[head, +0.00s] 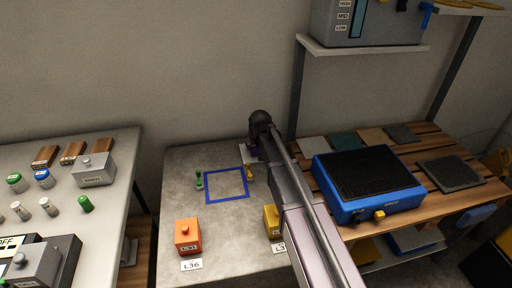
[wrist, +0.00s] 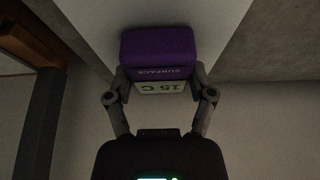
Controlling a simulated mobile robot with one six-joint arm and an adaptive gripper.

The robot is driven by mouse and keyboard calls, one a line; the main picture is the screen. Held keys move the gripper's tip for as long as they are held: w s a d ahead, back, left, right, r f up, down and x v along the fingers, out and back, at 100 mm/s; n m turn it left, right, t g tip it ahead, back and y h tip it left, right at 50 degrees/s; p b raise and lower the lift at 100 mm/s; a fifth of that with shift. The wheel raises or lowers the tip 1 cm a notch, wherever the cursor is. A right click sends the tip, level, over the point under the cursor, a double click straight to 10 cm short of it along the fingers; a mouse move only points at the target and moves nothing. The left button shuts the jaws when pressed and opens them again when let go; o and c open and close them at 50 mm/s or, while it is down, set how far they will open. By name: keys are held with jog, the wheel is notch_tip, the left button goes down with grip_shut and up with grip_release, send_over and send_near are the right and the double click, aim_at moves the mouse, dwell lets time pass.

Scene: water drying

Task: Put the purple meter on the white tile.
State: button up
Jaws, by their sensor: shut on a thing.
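The purple meter (wrist: 158,48) is between the two fingers of my gripper (wrist: 159,76) in the wrist view. Its pale display reads 15 C and appears upside down. My gripper is shut on its sides. The white tile (wrist: 95,22) spreads behind the meter in the wrist view; whether the meter touches it I cannot tell. In the head view a corner of the white tile (head: 243,151) shows at the back of the grey table, with a sliver of the purple meter (head: 254,154) below my dark wrist. My arm hides most of both.
The grey table (head: 178,215) carries a blue square outline (head: 226,199), a green piece (head: 199,180), a yellow piece (head: 249,172), an orange block (head: 188,236) and a yellow block (head: 271,221). A blue device (head: 370,181) stands right of my arm. A shelf (head: 360,48) overhangs behind it.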

jog(key=shift+f, duration=0.15)
jog(key=o, duration=1.2)
jog(key=shift+r, duration=0.2)
jog(key=p+v, duration=1.1)
jog(key=v, duration=0.1)
dwell(0.5)
jog(key=s+d+m+g, duration=0.1)
jog(key=s+d, duration=0.6)
jog(key=s+d+f+m+g, duration=0.1)
jog(key=s+d+g, duration=0.1)
jog(key=s+d, duration=0.5)
jog(key=s+d+m+g+h, duration=0.1)
jog(key=s+d, duration=0.6)
jog(key=shift+s+d+f, duration=0.25)
jog(key=shift+d, duration=0.15)
